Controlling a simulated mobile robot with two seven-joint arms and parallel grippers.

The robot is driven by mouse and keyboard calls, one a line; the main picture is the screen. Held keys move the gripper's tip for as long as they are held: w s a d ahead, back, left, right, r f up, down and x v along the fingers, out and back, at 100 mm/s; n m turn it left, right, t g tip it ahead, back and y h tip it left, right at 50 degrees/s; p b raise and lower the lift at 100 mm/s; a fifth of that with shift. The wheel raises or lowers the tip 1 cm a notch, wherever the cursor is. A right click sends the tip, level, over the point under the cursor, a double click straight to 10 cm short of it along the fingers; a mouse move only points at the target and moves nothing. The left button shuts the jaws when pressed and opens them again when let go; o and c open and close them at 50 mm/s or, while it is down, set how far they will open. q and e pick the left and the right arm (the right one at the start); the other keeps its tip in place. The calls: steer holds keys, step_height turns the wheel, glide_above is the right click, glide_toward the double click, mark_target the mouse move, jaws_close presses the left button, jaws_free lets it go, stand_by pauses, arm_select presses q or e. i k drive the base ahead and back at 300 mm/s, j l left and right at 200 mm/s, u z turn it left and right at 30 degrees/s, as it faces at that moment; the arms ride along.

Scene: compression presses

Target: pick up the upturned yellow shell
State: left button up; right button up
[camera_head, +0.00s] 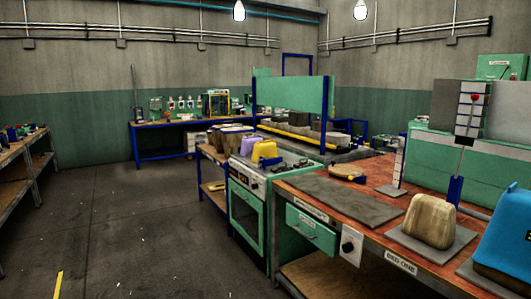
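A small yellow shell (264,150) sits on top of the green stove-like unit (248,211) near the middle of the view. It is too small to tell whether it is upturned. A purple piece (248,146) stands just behind and to the left of it. Neither of my grippers shows in the head view.
A wooden bench (375,186) at the right carries a grey mat (337,199), a tan rounded form (431,220) on a grey plate and a blue shell (505,243) at the right edge. Open floor (140,225) lies to the left. Shelving (22,163) stands at the far left.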

mark_target(267, 148)
steer(key=i+j+u, duration=0.3)
steer(key=i, duration=0.45)
steer(key=i+u, duration=0.35)
steer(key=i, duration=1.6)
steer(key=i+j+z, duration=0.15)
steer(key=i, duration=1.05)
